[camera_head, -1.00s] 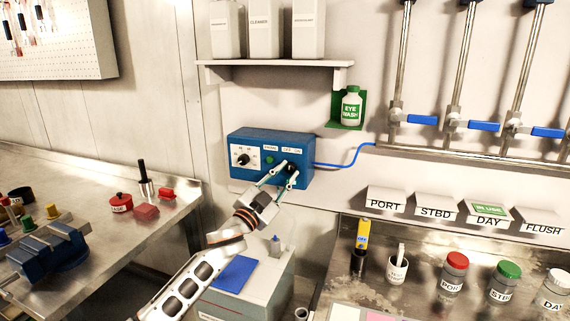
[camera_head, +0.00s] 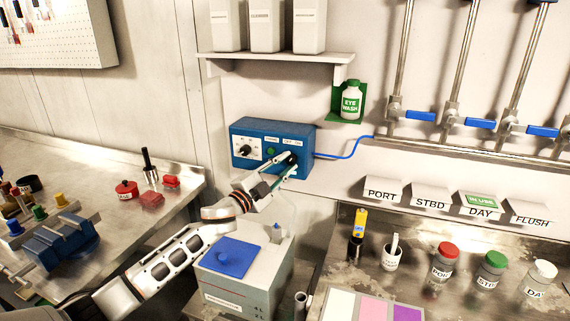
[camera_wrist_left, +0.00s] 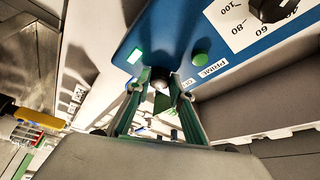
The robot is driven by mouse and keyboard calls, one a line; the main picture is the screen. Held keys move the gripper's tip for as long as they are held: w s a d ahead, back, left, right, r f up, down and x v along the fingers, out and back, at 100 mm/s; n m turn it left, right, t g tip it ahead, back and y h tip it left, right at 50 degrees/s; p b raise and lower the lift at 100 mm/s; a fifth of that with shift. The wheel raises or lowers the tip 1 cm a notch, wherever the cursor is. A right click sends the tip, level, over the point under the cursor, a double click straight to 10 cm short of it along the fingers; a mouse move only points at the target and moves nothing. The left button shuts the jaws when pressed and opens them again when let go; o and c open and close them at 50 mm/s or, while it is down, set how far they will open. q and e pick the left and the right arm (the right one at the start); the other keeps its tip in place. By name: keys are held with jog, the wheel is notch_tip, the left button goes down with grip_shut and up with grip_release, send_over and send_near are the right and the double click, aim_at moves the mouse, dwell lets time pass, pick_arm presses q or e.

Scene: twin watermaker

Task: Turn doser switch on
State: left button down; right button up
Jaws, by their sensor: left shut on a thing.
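The blue doser box (camera_head: 265,127) is on the wall below the shelf. Its front has a black dial (camera_head: 245,150), a green button (camera_head: 270,152) and an OFF/ON label (camera_head: 292,141) above the switch. My left gripper (camera_head: 290,164) is at the right part of the front, its fingers brought together over the switch, which they hide in the head view. In the left wrist view the fingers (camera_wrist_left: 160,84) are on either side of the dark switch (camera_wrist_left: 159,76); a bright green rectangle (camera_wrist_left: 135,56) shows beside it. I cannot tell the switch's position. My right gripper is out of view.
A blue line (camera_head: 345,156) runs right from the box. An eye wash bottle (camera_head: 351,103) hangs above right, and a shelf (camera_head: 275,58) with white containers is above.

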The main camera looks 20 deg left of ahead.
pick_arm(q)
jog(key=c, duration=1.8)
grip_release()
jog(key=v, duration=1.2)
jog(key=shift+r, duration=0.1)
jog(key=shift+s, duration=0.1)
